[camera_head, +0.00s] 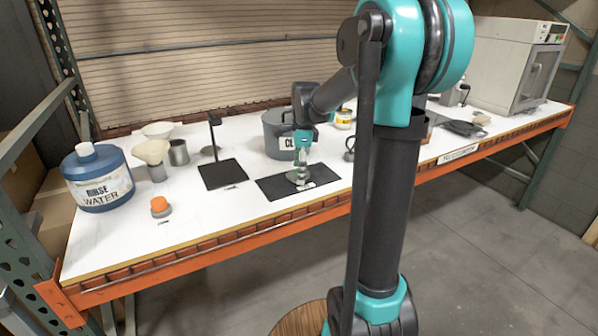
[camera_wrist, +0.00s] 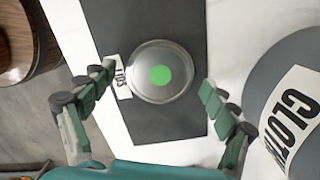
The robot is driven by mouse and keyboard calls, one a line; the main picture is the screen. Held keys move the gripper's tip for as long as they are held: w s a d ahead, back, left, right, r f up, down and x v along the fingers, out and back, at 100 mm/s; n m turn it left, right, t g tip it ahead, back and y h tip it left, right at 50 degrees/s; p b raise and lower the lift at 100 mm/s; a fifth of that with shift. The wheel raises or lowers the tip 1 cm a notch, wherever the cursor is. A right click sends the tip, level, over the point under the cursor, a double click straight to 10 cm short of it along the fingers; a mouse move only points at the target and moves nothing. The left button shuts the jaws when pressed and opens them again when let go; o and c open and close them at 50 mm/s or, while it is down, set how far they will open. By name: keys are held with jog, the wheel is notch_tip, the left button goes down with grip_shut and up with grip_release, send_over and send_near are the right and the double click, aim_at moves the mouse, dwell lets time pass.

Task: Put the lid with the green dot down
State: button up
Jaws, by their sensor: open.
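The lid (camera_wrist: 146,85) is a round silver metal disc with a green dot (camera_wrist: 160,75) on top. In the wrist view it lies on a black mat (camera_wrist: 168,124), beside a small white label (camera_wrist: 121,78). In the head view my gripper (camera_head: 301,172) is low over the black mat (camera_head: 325,180), and the lid (camera_head: 297,179) shows just under it. My gripper (camera_wrist: 154,102) is open in the wrist view, with one finger on each side of the lid and a gap between each finger and the lid.
A grey pot (camera_head: 274,139) stands just behind the mat; its lettered side (camera_wrist: 285,105) is near my right finger. A black stand (camera_head: 221,172), a blue rinse water jug (camera_head: 98,180), funnels and an orange-topped item (camera_head: 160,206) stand left. An oven (camera_head: 515,65) stands far right.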

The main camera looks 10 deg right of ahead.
notch_tip(320, 180, up, 12)
jog(key=shift+d, duration=0.45)
jog(key=shift+s, duration=0.1)
